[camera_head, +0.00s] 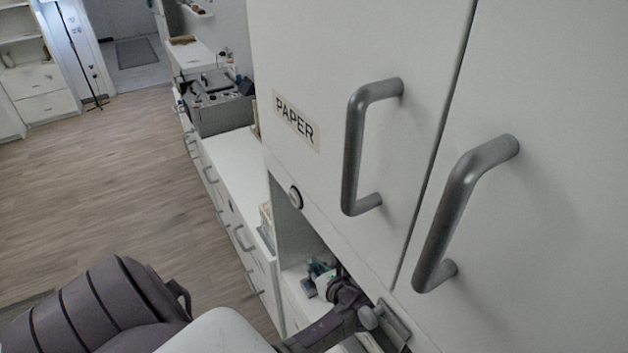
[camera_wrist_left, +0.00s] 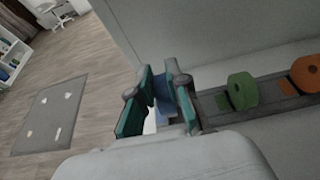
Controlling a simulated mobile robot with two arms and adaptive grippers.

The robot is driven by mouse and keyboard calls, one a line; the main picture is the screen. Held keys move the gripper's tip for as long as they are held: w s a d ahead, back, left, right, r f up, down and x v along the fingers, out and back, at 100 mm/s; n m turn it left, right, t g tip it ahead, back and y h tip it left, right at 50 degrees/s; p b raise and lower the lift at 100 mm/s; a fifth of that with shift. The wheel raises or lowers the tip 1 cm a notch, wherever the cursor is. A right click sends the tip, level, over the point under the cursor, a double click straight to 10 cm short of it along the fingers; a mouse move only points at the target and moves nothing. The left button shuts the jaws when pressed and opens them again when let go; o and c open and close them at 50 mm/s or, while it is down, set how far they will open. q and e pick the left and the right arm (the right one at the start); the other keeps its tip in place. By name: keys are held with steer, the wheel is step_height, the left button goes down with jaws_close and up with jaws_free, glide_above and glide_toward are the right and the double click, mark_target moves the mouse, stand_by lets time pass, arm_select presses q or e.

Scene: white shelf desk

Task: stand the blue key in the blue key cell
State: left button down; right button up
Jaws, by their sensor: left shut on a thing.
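My left gripper (camera_wrist_left: 158,108) is shut on the blue key (camera_wrist_left: 163,88), which shows as a blue piece between the teal finger pads in the left wrist view. Its lower part is hidden by the fingers. A dark key rack (camera_wrist_left: 268,102) runs off to the right. The green key (camera_wrist_left: 242,91) and the orange key (camera_wrist_left: 305,73) stand in it beside green and orange patches. The blue cell is hidden behind my gripper, so I cannot tell whether the key touches it. In the head view the left gripper (camera_head: 322,276) is inside the open shelf. My right gripper is not in view.
Above the shelf is a white cabinet door labelled PAPER (camera_head: 297,121), with a grey handle (camera_head: 354,150); a second handle (camera_head: 455,215) is to its right. A white side panel (camera_wrist_left: 150,35) stands close behind the gripper. The wooden floor (camera_head: 110,180) is open at left.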

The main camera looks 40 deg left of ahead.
mark_target(314, 267)
arm_select(q)
steer(key=shift+r+p, duration=0.1)
steer(key=shift+p, duration=0.2)
stand_by(0.8)
steer(key=shift+p, duration=0.5)
stand_by(0.6)
steer(key=shift+f+b, duration=1.1)
steer(key=shift+f, duration=0.65)
steer(key=c, duration=1.1)
jaws_free()
steer(key=shift+o, duration=0.2)
steer(key=shift+r, duration=0.1)
step_height(314, 267, up, 10)
steer(key=shift+f, duration=0.1)
